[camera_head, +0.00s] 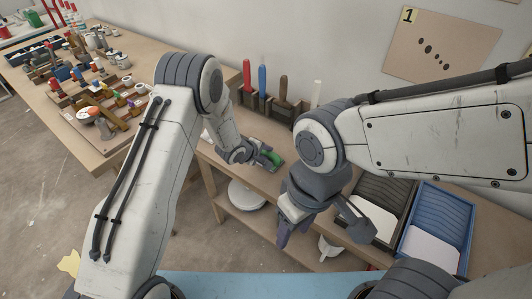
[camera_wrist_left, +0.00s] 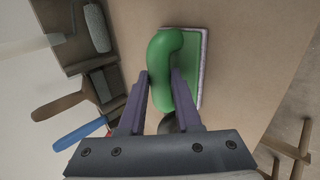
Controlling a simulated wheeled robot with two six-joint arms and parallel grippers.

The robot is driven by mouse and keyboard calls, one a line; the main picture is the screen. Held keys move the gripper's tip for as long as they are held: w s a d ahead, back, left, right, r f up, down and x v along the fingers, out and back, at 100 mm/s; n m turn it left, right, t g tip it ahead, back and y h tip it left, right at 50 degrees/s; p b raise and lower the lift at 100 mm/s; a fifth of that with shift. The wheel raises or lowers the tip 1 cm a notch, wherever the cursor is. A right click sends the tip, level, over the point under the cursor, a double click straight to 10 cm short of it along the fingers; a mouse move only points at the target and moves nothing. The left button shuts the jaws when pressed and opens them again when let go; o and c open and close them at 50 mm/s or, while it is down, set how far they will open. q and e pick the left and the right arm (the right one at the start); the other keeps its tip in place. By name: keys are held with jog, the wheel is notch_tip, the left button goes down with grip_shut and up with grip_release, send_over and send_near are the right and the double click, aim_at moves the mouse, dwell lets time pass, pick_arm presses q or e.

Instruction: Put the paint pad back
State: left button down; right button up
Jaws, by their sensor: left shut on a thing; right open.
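My left gripper (camera_head: 264,160) is shut on the handle, with a finger on each side in the left wrist view (camera_wrist_left: 160,92). I cannot tell whether the pad touches the bench or hangs just above it. My right gripper (camera_head: 322,238) is open and empty, with spread fingers, in front of the bench near the trays.
A dark tool rack (camera_head: 285,108) against the wall holds upright tools with red, blue, brown and white handles. A dark tray (camera_head: 385,190) and a blue tray (camera_head: 440,213) stand at right. Another bench (camera_head: 75,140) at left is crowded with small items.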

pick_arm(q)
jog(key=c, duration=0.6)
grip_release()
jog(key=shift+f, duration=0.15)
jog(key=shift+s, duration=0.1)
